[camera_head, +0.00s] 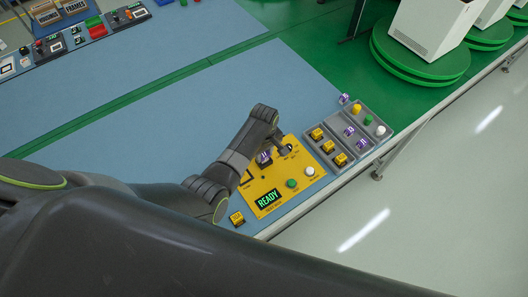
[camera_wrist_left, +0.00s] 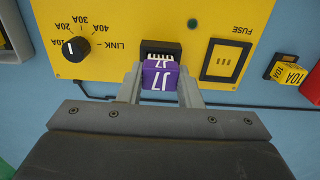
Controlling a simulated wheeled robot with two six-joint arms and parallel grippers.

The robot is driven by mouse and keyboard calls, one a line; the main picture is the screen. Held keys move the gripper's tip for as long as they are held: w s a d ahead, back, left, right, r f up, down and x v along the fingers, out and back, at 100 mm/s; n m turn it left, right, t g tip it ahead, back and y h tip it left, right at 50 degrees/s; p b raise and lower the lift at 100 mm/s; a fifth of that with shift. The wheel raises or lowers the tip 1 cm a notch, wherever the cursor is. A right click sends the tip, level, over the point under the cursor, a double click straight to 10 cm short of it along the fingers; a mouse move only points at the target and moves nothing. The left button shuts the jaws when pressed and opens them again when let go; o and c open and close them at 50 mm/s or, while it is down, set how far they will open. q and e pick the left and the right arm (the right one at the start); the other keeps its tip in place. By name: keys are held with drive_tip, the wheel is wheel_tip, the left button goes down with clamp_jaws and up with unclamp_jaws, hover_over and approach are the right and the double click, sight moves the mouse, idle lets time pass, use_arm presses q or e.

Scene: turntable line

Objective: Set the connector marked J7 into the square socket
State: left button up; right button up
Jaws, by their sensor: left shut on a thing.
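The connector marked J7 (camera_wrist_left: 160,82) is a purple block with white lettering, and it shows in the head view as a small purple block (camera_head: 265,157). My left gripper (camera_wrist_left: 163,80) is shut on it, one finger on each side; in the head view the gripper (camera_head: 268,152) is over the yellow panel. The black square socket (camera_wrist_left: 161,46) lies right beyond the connector in the wrist view, between the dial and the fuse holder. Pale pins show between connector and socket rim. I cannot tell whether the connector is inside the socket. My right gripper is not in view.
A grey tray (camera_head: 345,166) holds yellow and purple blocks.

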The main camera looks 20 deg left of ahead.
use_arm(q)
drive_tip(key=shift+f, duration=0.4)
drive_tip(key=o, duration=1)
drive_tip(key=shift+o, duration=0.2)
drive_tip(key=shift+r, duration=0.15)
wheel_tip(320, 180, up, 17)
idle(0.4)
